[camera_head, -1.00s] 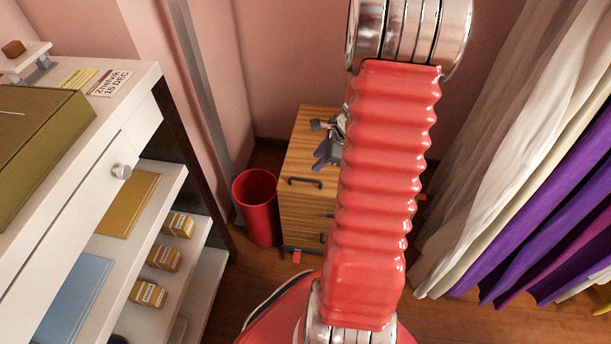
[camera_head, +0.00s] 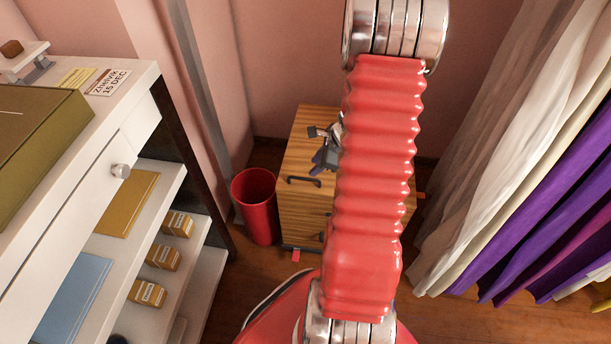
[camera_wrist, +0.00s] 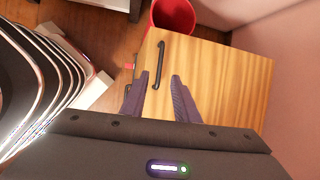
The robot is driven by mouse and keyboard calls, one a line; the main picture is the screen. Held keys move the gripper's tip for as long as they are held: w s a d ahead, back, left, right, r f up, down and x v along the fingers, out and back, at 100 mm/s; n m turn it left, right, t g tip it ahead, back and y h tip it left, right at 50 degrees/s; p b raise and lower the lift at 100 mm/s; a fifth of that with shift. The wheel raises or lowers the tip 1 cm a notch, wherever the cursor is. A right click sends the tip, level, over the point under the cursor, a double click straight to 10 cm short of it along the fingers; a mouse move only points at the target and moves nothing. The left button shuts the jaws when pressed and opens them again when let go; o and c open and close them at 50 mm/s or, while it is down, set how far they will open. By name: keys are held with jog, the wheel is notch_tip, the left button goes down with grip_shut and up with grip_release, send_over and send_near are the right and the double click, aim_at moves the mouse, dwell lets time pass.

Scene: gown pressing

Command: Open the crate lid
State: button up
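A wooden cabinet (camera_head: 298,210) with black bar handles stands against the back wall in the head view, partly hidden by my red arm. My gripper (camera_head: 317,146) is seen in front of it, partly behind the arm. In the wrist view, my gripper (camera_wrist: 160,77) has its two dark fingers apart with nothing between them. Beyond the fingertips is the cabinet's wood face (camera_wrist: 215,75) with a black bar handle (camera_wrist: 160,64). I cannot tell if the fingers touch it.
A red bin (camera_head: 256,208) stands left of the cabinet and also shows in the wrist view (camera_wrist: 174,14). A white shelf unit (camera_head: 138,115) on the left carries an olive box (camera_head: 35,140). Curtains and purple gowns (camera_head: 560,215) hang on the right.

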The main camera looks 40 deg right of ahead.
aim_at(303, 179)
jog(key=shift+x, duration=4.9)
jog(key=shift+c, duration=0.7)
jog(key=shift+a, duration=0.1)
grip_shut()
jog(key=shift+a, duration=0.1)
